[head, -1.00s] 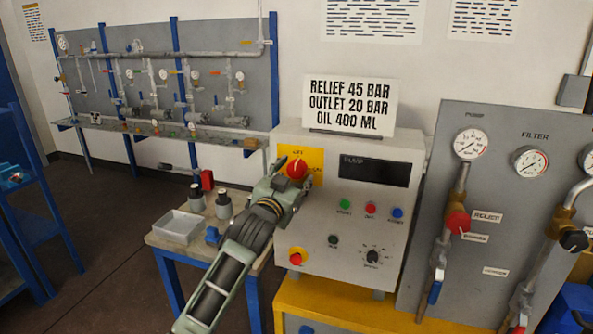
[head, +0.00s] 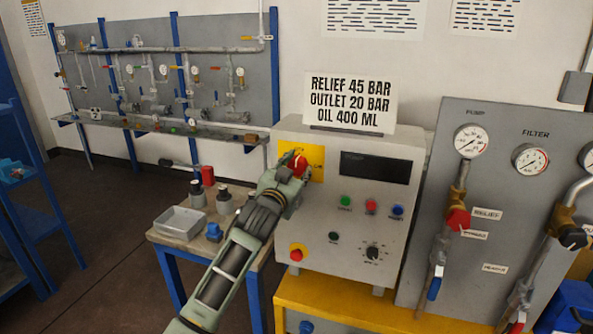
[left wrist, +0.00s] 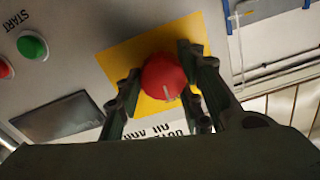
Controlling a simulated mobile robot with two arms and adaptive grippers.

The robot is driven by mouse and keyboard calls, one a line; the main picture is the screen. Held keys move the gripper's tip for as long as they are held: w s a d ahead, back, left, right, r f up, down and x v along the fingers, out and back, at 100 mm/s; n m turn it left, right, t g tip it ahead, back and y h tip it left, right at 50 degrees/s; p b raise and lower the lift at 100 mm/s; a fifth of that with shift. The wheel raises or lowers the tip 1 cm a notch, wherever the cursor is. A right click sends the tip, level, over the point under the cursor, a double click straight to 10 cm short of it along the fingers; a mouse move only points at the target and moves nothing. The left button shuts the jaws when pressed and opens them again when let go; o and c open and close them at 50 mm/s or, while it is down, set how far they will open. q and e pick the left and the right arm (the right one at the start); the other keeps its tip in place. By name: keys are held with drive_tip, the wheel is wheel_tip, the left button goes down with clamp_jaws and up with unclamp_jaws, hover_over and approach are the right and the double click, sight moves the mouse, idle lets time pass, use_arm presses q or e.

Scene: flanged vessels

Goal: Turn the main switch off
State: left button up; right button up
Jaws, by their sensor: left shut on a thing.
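The main switch is a red round knob (head: 299,164) on a yellow plate (head: 317,155) at the upper left of the grey control box (head: 300,225). My left gripper (head: 294,168) is at the knob and shut on it. In the left wrist view the red knob (left wrist: 162,74) sits between the two dark fingers of my left gripper (left wrist: 163,85), and a pale mark shows on its face. In the head view the gripper covers part of the knob and plate. My right gripper is not in view.
A small table with a grey tray (head: 180,223) and bottles stands left. A gauge panel (head: 510,200) stands right.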

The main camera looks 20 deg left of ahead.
use_arm(q)
drive_tip(key=shift+c, duration=0.7)
drive_tip(key=shift+d+n, duration=0.1)
drive_tip(key=shift+n, duration=0.4)
drive_tip(key=o, duration=1.1)
drive_tip(key=shift+c, duration=0.2)
drive_tip(key=shift+s, duration=0.1)
drive_tip(key=s, duration=1.2)
drive_tip(key=shift+a, duration=0.2)
drive_tip(key=shift+w, duration=0.1)
